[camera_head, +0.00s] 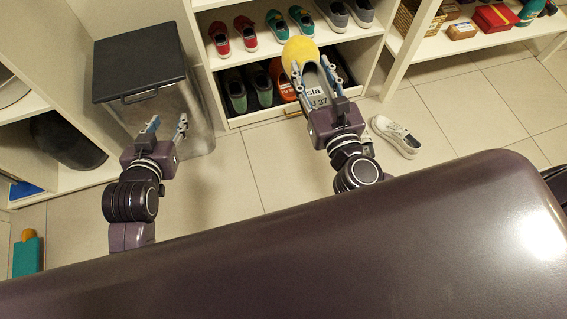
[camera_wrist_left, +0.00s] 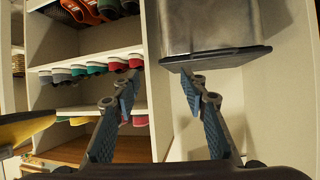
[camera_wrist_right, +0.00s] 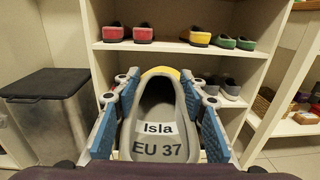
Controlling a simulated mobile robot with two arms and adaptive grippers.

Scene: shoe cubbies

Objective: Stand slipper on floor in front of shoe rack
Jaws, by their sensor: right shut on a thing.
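The slipper (camera_head: 302,53) is grey with a yellow toe, and its insole reads "Isla EU 37". My right gripper (camera_head: 311,66) is shut on it, one finger along each side. It is held toe-first toward the lower part of the white shoe rack (camera_head: 250,120). In the right wrist view the slipper (camera_wrist_right: 155,110) fills the space between the fingers, its heel toward me. My left gripper (camera_head: 167,123) is open and empty, in front of the metal bin.
A metal bin with a dark lid (camera_head: 140,65) stands left of the rack. A white sneaker (camera_head: 396,135) lies on the floor to the right of my right gripper. Several shoes fill the rack's shelves. Tiled floor (camera_head: 255,165) is clear between my arms.

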